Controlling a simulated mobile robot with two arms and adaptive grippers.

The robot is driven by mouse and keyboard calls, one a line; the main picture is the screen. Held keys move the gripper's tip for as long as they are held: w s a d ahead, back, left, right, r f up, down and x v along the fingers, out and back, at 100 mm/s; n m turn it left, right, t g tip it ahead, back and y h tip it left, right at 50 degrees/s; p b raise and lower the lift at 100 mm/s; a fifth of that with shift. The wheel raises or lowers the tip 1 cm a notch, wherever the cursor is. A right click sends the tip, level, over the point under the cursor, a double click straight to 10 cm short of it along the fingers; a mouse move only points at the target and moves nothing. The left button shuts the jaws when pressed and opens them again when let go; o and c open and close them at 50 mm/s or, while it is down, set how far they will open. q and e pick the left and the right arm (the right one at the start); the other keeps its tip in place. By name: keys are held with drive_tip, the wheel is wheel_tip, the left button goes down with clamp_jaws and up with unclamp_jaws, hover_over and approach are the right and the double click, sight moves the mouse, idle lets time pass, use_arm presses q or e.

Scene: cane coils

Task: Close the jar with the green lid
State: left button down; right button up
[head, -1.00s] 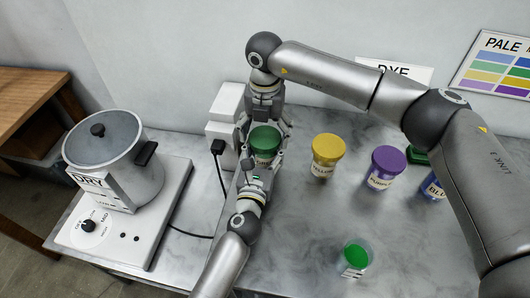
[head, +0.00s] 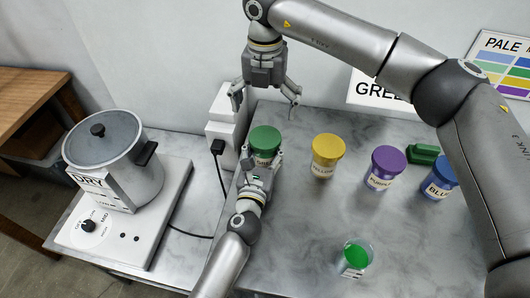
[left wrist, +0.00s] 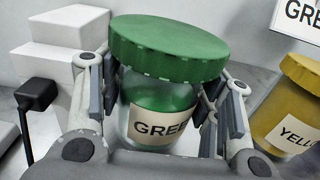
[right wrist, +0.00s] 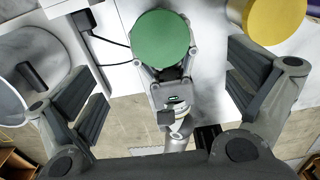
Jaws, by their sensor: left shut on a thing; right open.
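The green jar (left wrist: 150,125), labelled GREEN, stands upright on the counter with its green lid (head: 265,139) on its mouth. The lid also shows from above in the right wrist view (right wrist: 160,40). I cannot tell whether the lid is fully tight. My left gripper (left wrist: 166,88) is shut around the jar's body below the lid, one finger on each side; it also shows in the head view (head: 261,166). My right gripper (head: 265,99) is open and empty above and behind the lid, apart from it. Its spread fingers show in the right wrist view (right wrist: 168,80).
A yellow-lidded jar (head: 327,158), a purple-lidded jar (head: 383,168) and a blue-lidded jar (head: 438,178) stand to the right. An open cup of green (head: 355,259) is nearer the front. A pot (head: 130,160) sits on a hotplate at left. White boxes (head: 225,120) stand behind left.

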drive_tip(key=shift+r, duration=1.6)
use_arm(q)
drive_tip(key=shift+c, duration=1.8)
unclamp_jaws()
drive_tip(key=shift+s, duration=0.1)
drive_tip(key=s, duration=0.4)
drive_tip(key=s+a, duration=0.1)
drive_tip(key=s, duration=0.2)
drive_tip(key=s+a, duration=0.1)
drive_tip(key=s, duration=0.3)
drive_tip(key=shift+s+a, duration=0.2)
drive_tip(key=shift+s, duration=0.1)
use_arm(e)
drive_tip(key=shift+f, duration=0.1)
